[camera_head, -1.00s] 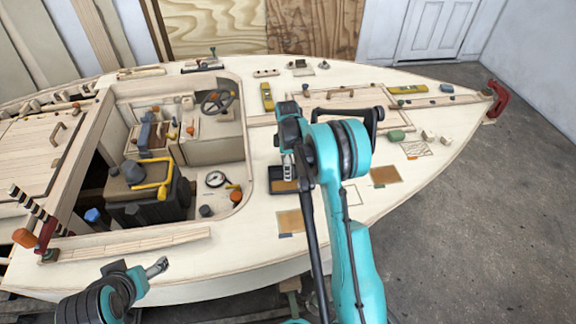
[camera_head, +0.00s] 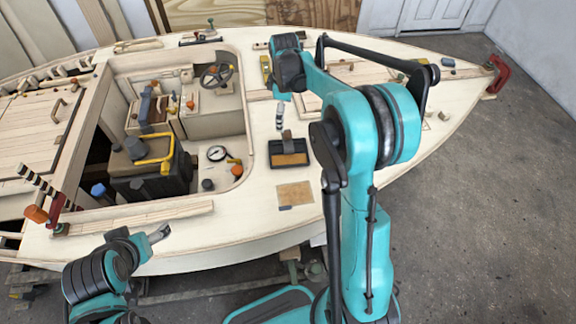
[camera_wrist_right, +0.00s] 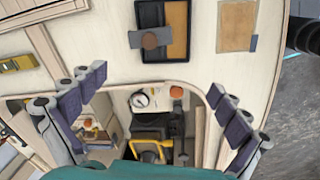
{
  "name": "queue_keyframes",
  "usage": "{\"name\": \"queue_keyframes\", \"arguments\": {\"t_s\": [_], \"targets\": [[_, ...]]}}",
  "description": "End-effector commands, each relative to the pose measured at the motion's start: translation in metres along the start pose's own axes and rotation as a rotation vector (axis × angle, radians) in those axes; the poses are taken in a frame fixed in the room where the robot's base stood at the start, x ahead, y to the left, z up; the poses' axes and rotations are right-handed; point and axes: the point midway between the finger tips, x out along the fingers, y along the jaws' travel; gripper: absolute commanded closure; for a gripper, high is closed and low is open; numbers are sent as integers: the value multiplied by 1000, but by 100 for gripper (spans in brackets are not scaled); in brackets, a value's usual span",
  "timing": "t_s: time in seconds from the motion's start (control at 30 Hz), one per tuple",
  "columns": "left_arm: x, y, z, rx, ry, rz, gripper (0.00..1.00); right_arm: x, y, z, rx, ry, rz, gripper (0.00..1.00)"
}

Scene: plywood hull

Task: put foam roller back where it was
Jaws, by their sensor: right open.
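What looks like the foam roller, a grey bar with an upright brown handle (camera_head: 287,136), is at the black tray (camera_head: 275,158) on the deck. In the right wrist view the roller (camera_wrist_right: 150,40) lies across the left edge of the black tray (camera_wrist_right: 182,57), which has a tan pad. My right gripper (camera_head: 279,117) is above and apart from it. In the right wrist view its fingers (camera_wrist_right: 158,82) are spread wide with nothing between them. My left gripper (camera_head: 160,234) hangs at the near side of the hull; its jaw opening is unclear.
A tan sheet (camera_head: 295,194) lies on the deck near the tray. The open cockpit to the left holds a dark box with a yellow handle (camera_head: 153,152), a round gauge (camera_head: 217,153) and a steering wheel (camera_head: 216,76). My right arm covers much of the foredeck.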

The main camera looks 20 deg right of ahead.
Motion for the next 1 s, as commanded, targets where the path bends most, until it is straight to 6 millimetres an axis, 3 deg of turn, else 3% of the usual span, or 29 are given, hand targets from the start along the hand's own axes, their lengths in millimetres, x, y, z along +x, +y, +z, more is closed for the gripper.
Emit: {"name": "queue_keyframes", "arguments": {"t_s": [0.03, 0.2, 0.5, 0.8, 1.0], "targets": [[0, 0, 0, 0, 0, 0, 24, -15, -15, 1, 41, 13, 22, 0], [0, 0, 0, 0, 0, 0, 24, -52, -59, 4, 205, 69, 95, 0], [0, 0, 0, 0, 0, 0, 24, -88, -144, 22, 489, 206, 191, 0], [0, 0, 0, 0, 0, 0, 24, -85, -223, 47, 764, 380, 236, 0], [0, 0, 0, 0, 0, 0, 24, -71, -255, 58, 893, 471, 236, 0]]}}
